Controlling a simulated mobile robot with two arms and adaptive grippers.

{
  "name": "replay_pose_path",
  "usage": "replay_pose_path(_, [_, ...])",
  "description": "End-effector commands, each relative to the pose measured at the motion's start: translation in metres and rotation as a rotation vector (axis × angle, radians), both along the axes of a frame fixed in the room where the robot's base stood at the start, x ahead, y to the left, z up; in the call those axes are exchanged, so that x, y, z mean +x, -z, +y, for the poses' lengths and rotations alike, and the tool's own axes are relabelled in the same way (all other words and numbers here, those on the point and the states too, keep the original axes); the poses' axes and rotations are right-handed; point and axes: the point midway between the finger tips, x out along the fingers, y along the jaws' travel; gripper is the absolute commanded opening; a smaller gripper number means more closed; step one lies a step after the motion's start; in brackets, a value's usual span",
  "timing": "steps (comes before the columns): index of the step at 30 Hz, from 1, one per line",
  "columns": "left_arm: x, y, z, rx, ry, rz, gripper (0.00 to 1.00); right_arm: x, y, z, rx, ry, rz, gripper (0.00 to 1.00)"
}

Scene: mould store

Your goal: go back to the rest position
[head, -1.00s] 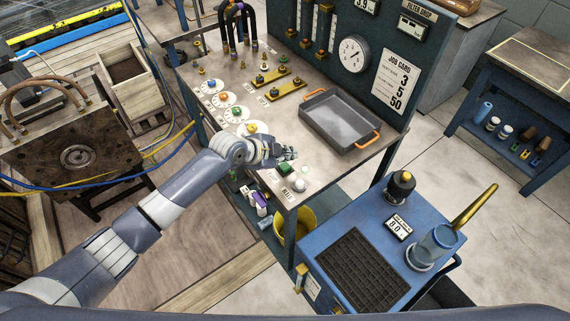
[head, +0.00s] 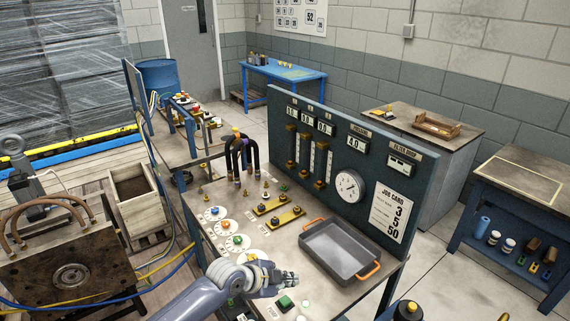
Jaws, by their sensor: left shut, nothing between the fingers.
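My left gripper (head: 286,281) is shut and empty, just above the front part of the steel bench top (head: 292,228). Its arm comes in from the bottom edge, left of the middle. A green button (head: 285,302) lies just below the fingertips in the picture. A grey tray with orange handles (head: 341,250) sits to the right of the gripper, apart from it. Several coloured knobs on white dials (head: 225,225) lie up and left of it. My right gripper is not in view.
A blue panel with gauges, flow tubes and a job card (head: 390,219) stands along the bench's back edge. A mould block with hoses (head: 70,272) stands at the left, with blue and yellow hoses beside it. A blue shelf bench (head: 511,200) is at the right. Grey floor lies between.

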Motion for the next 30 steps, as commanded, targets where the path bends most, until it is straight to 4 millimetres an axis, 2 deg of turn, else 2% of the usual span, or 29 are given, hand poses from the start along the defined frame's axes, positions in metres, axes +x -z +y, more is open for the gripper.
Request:
replay_pose_path(2, [-0.013,0.004,-0.005,-0.015,-0.008,0.025,0.0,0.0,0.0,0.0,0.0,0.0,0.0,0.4])
replay_pose_path(6, [-0.056,0.014,-0.012,-0.065,-0.074,0.117,0.0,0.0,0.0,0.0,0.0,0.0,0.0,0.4])
replay_pose_path(11, [-0.116,0.02,0.0,-0.129,-0.243,0.259,0.0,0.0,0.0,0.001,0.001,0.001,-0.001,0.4])
replay_pose_path(14, [-0.15,0.023,0.021,-0.156,-0.385,0.342,0.0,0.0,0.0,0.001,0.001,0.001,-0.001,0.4])
replay_pose_path(21, [-0.227,0.024,0.097,-0.174,-0.781,0.506,0.0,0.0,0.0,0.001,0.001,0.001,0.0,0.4])
replay_pose_path(30, [-0.294,0.018,0.168,-0.151,-1.124,0.59,0.0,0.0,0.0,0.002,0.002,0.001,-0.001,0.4])
